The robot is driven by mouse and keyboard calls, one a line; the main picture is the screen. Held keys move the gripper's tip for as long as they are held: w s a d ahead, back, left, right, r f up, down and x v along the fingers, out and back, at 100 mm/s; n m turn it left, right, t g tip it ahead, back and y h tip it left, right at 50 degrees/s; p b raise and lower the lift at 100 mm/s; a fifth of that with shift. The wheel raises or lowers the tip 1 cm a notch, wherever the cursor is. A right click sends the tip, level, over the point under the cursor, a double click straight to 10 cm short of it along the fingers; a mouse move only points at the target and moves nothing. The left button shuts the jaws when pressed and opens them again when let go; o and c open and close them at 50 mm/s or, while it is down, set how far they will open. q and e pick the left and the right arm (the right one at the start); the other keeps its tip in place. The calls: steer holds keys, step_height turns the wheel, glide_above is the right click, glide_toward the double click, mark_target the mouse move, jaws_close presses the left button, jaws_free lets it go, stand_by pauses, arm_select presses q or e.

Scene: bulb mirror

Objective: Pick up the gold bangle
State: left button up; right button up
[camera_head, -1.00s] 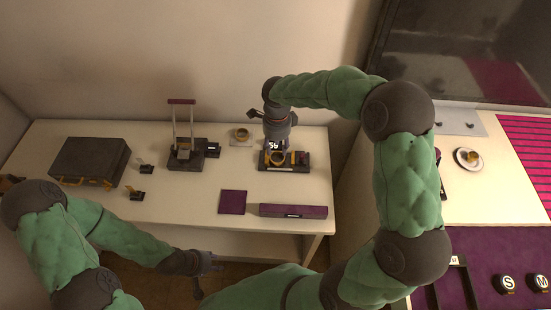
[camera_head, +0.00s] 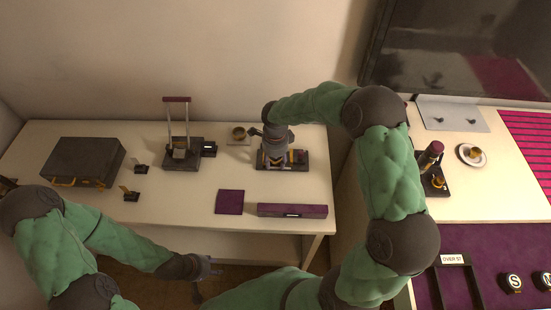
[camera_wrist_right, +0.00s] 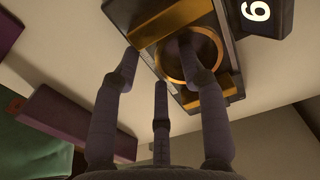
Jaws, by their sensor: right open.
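A gold ring, which looks like the bangle, shows in the right wrist view (camera_wrist_right: 219,46). It sits on a dark stand (camera_head: 296,166) with gold bars. In the head view my right gripper (camera_head: 273,160) hides the ring. My right gripper's fingers (camera_wrist_right: 160,72) are spread open; one fingertip overlaps the ring's opening and the others are at its near side. I cannot tell whether they touch it. My left gripper (camera_head: 207,275) hangs in front of the table, its fingers apart and empty.
A gold-rimmed round item (camera_head: 239,133) lies behind the stand. A dark framed device (camera_head: 184,153), a dark case (camera_head: 86,162), a purple mat (camera_head: 230,201) and a purple box (camera_head: 292,210) share the table. A saucer (camera_head: 471,155) is on the right table.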

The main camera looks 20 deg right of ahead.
jaws_close()
steer(key=shift+r, duration=0.15)
